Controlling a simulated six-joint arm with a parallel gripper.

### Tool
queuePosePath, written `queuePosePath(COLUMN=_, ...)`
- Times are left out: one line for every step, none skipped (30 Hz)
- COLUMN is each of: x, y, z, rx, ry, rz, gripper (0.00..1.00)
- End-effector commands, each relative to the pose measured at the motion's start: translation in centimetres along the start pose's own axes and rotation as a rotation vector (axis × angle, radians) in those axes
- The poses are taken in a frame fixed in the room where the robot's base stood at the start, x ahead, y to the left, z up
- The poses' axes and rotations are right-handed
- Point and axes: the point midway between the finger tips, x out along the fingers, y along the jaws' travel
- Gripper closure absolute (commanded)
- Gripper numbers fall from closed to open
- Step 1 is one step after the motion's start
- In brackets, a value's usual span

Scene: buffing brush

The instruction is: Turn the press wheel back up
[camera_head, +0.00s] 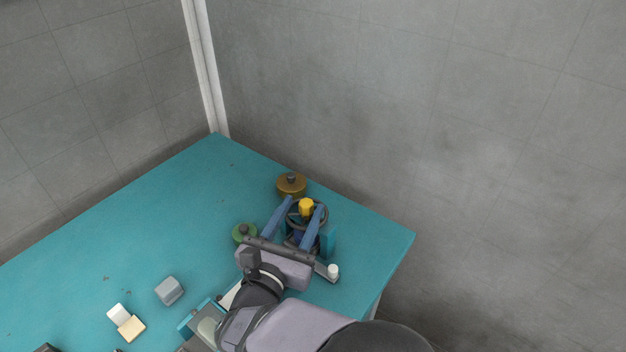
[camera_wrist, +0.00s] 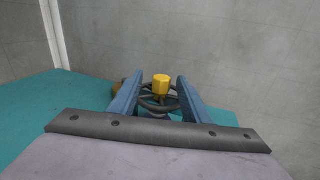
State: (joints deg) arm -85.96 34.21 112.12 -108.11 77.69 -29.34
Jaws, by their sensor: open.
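The press wheel (camera_head: 319,207) is a dark ring with a yellow hub or knob (camera_head: 306,206) on top, near the far right part of the table. My gripper (camera_head: 306,201) is open, with its two blue fingers either side of the yellow knob. In the wrist view the yellow knob (camera_wrist: 161,84) stands between the fingertips of my gripper (camera_wrist: 156,82), with a gap on each side. The dark wheel (camera_wrist: 158,104) shows below the knob, partly hidden by the fingers. The teal press body (camera_head: 328,238) is mostly hidden behind my gripper.
A brass round weight (camera_head: 291,184) stands just behind the press. A green round piece (camera_head: 243,232) is left of my gripper. A white-topped peg (camera_head: 333,271) is at the right. A grey block (camera_head: 169,290) and a cream block (camera_head: 131,328) lie front left. The table's left side is mostly clear.

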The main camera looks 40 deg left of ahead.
Motion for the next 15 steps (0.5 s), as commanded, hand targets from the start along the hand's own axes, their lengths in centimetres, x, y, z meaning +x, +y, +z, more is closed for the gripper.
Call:
queuePosePath(x=-0.22, y=0.04, z=-0.08, rx=-0.016, ry=-0.003, rz=-0.011, gripper=0.57)
queuePosePath(x=-0.31, y=-0.01, z=-0.26, rx=-0.023, ry=-0.004, rz=-0.018, gripper=0.57)
queuePosePath(x=-0.42, y=-0.04, z=-0.43, rx=-0.03, ry=-0.006, rz=-0.024, gripper=0.57)
queuePosePath(x=-0.49, y=-0.07, z=-0.5, rx=-0.034, ry=-0.008, rz=-0.028, gripper=0.57)
queuePosePath(x=-0.53, y=-0.08, z=-0.57, rx=-0.038, ry=-0.009, rz=-0.031, gripper=0.57)
queuePosePath(x=-0.57, y=-0.11, z=-0.66, rx=-0.041, ry=-0.01, rz=-0.034, gripper=0.57)
queuePosePath(x=-0.59, y=-0.12, z=-0.71, rx=-0.043, ry=-0.01, rz=-0.035, gripper=0.57)
queuePosePath(x=-0.6, y=-0.14, z=-0.75, rx=-0.044, ry=-0.01, rz=-0.036, gripper=0.57)
queuePosePath(x=-0.59, y=-0.15, z=-0.78, rx=-0.045, ry=-0.01, rz=-0.037, gripper=0.57)
queuePosePath(x=-0.56, y=-0.16, z=-0.79, rx=-0.045, ry=-0.01, rz=-0.037, gripper=0.57)
queuePosePath(x=-0.51, y=-0.16, z=-0.78, rx=-0.044, ry=-0.01, rz=-0.037, gripper=0.57)
queuePosePath(x=-0.38, y=-0.17, z=-0.77, rx=-0.044, ry=-0.01, rz=-0.037, gripper=0.57)
queuePosePath(x=-0.24, y=-0.18, z=-0.75, rx=-0.044, ry=-0.011, rz=-0.038, gripper=0.57)
queuePosePath(x=-0.05, y=-0.2, z=-0.73, rx=-0.044, ry=-0.011, rz=-0.038, gripper=0.57)
queuePosePath(x=0.26, y=-0.24, z=-0.71, rx=-0.043, ry=-0.011, rz=-0.039, gripper=0.57)
